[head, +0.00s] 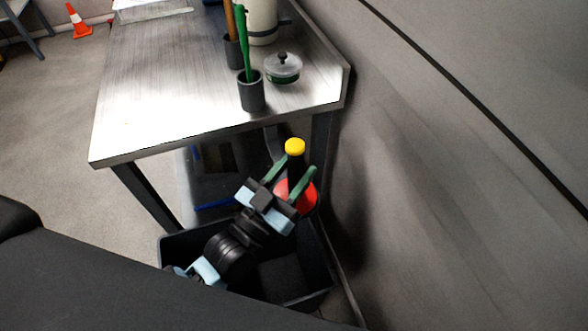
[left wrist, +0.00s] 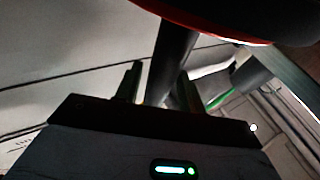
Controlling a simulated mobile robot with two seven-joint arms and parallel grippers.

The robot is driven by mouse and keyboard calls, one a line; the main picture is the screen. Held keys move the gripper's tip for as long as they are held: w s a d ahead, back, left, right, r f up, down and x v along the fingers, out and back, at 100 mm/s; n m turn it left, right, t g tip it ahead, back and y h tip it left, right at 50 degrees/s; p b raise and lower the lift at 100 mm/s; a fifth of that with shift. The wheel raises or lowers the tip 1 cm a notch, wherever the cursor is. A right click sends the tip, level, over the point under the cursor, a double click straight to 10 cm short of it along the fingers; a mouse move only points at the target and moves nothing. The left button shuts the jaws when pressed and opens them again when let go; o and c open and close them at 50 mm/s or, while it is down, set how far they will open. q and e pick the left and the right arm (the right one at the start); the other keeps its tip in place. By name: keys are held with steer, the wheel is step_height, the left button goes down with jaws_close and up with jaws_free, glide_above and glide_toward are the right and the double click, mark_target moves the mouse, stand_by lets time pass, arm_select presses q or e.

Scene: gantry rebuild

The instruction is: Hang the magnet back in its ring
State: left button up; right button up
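The magnet I take to be the upright tool with a yellow cap (head: 295,146), a black shaft and a red disc (head: 309,197) at its lower end. A gap shows beside the shaft in the left wrist view (left wrist: 158,82). I cannot make out a ring. My right gripper is not in view.
A dark open bin (head: 318,285) stands below my left arm. The metal table (head: 165,75) bears two grey cups (head: 252,95) with upright handles, a lidded glass dish (head: 283,68) and a pale cylinder (head: 262,20). A grey wall (head: 460,180) closes the right side.

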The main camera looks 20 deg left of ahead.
arm_select(q)
steer(key=shift+o, duration=1)
steer(key=shift+s+f, duration=0.1)
steer(key=shift+f, duration=0.05)
steer(key=b+v, duration=0.1)
steer(key=v, duration=0.5)
steer(key=shift+v, duration=0.8)
